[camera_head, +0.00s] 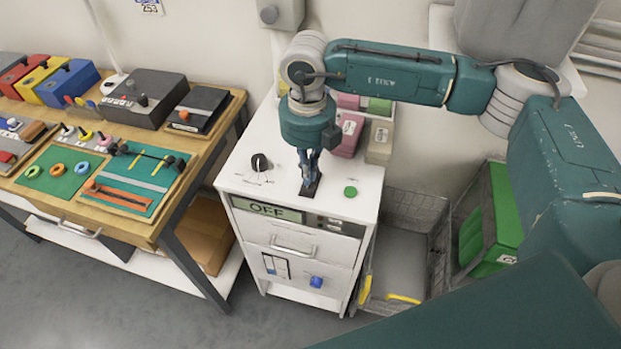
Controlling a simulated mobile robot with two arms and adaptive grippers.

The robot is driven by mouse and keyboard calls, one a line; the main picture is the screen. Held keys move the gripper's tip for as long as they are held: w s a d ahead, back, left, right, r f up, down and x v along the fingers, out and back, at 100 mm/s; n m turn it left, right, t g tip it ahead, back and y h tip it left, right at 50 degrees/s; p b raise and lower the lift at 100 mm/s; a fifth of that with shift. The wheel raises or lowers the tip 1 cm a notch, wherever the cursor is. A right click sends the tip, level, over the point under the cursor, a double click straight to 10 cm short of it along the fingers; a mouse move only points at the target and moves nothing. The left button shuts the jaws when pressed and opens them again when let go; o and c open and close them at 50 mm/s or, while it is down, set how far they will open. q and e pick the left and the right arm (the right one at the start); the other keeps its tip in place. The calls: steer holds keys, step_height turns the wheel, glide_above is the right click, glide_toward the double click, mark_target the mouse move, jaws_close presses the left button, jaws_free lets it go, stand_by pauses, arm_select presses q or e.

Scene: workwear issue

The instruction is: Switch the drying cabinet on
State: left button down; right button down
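The white drying cabinet (232,180) stands in the middle of the head view, with a display reading OFF (267,210) on its front. Its top carries a black round knob (260,162) with scale lines at the left and a green round button (351,191) at the right. Between them is a dark narrow plate (309,190), perhaps the base of a switch. My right gripper (310,178) points down right over this plate. Its fingertips are close together and hide most of whatever stands there; contact and grip are unclear. My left gripper is not in view.
Pink and beige boxes (379,143) stand at the cabinet's back. A wooden workbench (150,232) with boards and coloured boxes is at the left. A wire basket (415,207) and a green bin (503,213) are at the right. Floor is clear at the front left.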

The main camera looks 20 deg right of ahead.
steer(key=shift+f+b, duration=1.05)
steer(key=shift+f, duration=0.15)
stand_by(1.0)
steer(key=shift+r, duration=0.1)
steer(key=shift+r+p, duration=1.55)
steer(key=shift+r, duration=1.95)
steer(key=shift+f, duration=0.1)
